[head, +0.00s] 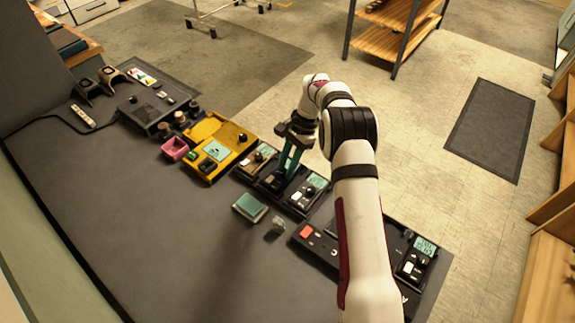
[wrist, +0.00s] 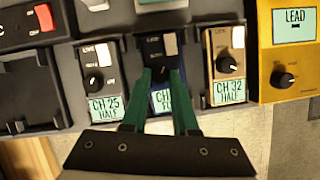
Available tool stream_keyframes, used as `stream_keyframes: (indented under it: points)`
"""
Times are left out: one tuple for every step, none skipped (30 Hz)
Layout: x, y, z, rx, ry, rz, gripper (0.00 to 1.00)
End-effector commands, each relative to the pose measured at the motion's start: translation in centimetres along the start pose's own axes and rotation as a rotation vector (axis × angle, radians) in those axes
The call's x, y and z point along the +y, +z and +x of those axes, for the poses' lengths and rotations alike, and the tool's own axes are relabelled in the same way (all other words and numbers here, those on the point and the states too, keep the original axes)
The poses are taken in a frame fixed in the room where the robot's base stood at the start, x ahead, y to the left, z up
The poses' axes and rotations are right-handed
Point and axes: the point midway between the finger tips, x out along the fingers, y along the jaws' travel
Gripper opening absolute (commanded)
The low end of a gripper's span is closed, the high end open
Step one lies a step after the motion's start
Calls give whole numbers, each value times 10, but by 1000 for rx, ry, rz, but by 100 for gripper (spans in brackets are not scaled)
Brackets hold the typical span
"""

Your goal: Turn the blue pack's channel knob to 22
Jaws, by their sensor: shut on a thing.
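The blue pack (wrist: 153,47) is the dark navy middle one of three packs in the wrist view. It has a pale switch at its top and a small display (wrist: 162,100) at its lower end. My gripper (wrist: 163,74) has its teal fingers shut on the pack's channel knob (wrist: 165,71), which is mostly hidden between the tips. The display shows "CH" and part of a second line; its number is covered by the fingers. In the head view, my gripper (head: 287,176) reaches down onto the row from above, hiding most of the blue pack.
A black pack (wrist: 98,68) reading CH 25 HALF and a tan pack (wrist: 222,50) reading CH 32 HALF stand close on either side. A yellow unit (wrist: 300,65) marked LEAD is beyond the tan one.

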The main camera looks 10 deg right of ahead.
Motion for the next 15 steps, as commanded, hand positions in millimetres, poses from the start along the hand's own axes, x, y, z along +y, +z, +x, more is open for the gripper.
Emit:
stream_keyframes:
  points:
    - [-1, 0, 0, 1, 15, -38, 0]
    - [-1, 0, 0, 2, 25, -63, 0]
    - [-2, 0, 0, 1, 39, -96, 0]
    - [-2, 0, 0, 1, 49, -120, 0]
    - [-2, 0, 0, 1, 58, -143, 0]
    - [-3, 0, 0, 2, 71, -173, 0]
    - [-3, 0, 0, 0, 80, -194, 0]
    - [-3, 0, 0, 2, 89, -216, 0]
    - [-3, 0, 0, 1, 100, -242, 0]
    - [-3, 0, 0, 1, 108, -261, 0]
    - [-4, 0, 0, 1, 115, -278, 0]
    - [-4, 0, 0, 2, 124, -302, 0]
    - [-4, 1, 0, 1, 131, -318, 0]
    - [-4, 1, 0, 1, 137, -333, 0]
    - [-4, 1, 1, 1, 146, -352, 0]
